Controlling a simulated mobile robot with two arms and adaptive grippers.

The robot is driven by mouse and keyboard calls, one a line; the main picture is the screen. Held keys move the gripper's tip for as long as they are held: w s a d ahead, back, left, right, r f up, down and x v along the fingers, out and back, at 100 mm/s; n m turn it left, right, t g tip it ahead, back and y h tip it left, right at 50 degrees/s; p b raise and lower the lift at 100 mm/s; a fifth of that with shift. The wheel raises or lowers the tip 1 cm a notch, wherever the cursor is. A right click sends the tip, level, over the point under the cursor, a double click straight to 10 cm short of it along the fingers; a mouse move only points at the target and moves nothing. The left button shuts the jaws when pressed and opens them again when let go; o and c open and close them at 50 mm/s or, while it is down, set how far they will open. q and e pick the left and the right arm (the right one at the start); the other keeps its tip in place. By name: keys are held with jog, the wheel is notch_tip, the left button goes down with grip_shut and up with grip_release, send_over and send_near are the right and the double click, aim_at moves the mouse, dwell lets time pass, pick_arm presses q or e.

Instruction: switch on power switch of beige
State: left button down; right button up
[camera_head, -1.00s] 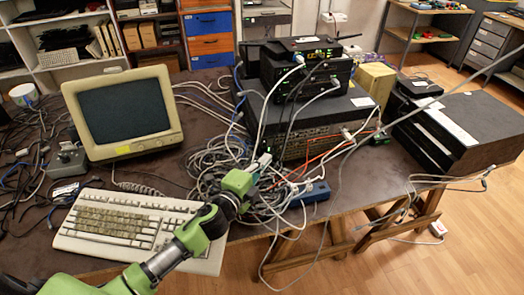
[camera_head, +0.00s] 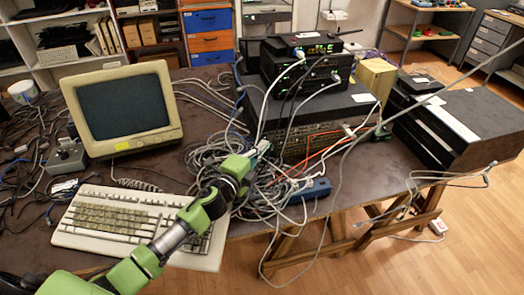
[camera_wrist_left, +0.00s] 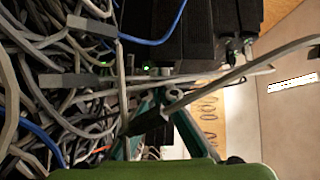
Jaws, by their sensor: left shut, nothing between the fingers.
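A beige monitor (camera_head: 128,143) with a dark screen stands at the left of the table. A small beige box (camera_head: 376,78) stands behind the stack of black devices, partly hidden by it. I cannot make out a power switch on either. My left gripper (camera_head: 262,149) is over the cable tangle in front of the black stack, to the right of the monitor and apart from both beige things. In the left wrist view the gripper (camera_wrist_left: 160,97) is shut and empty, with cables close around it. My right gripper is not in view.
The black device stack (camera_head: 311,99) carries plugged cables, with green lights in the wrist view. A blue power strip (camera_head: 307,191) lies near the front edge among tangled cables (camera_head: 215,158). A beige keyboard (camera_head: 105,222) lies at the front left. Black boxes (camera_head: 460,125) stand at the right.

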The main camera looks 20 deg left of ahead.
pick_arm(q)
jog(key=shift+w+a+f+b, duration=0.15)
jog(key=shift+f+b, duration=0.15)
jog(key=shift+b, duration=0.6)
jog(key=shift+a, duration=0.25)
jog(key=shift+s+f, duration=0.1)
jog(key=shift+s, duration=0.25)
jog(key=v, duration=0.7)
jog(key=shift+s+f, duration=0.1)
jog(key=shift+s, duration=0.1)
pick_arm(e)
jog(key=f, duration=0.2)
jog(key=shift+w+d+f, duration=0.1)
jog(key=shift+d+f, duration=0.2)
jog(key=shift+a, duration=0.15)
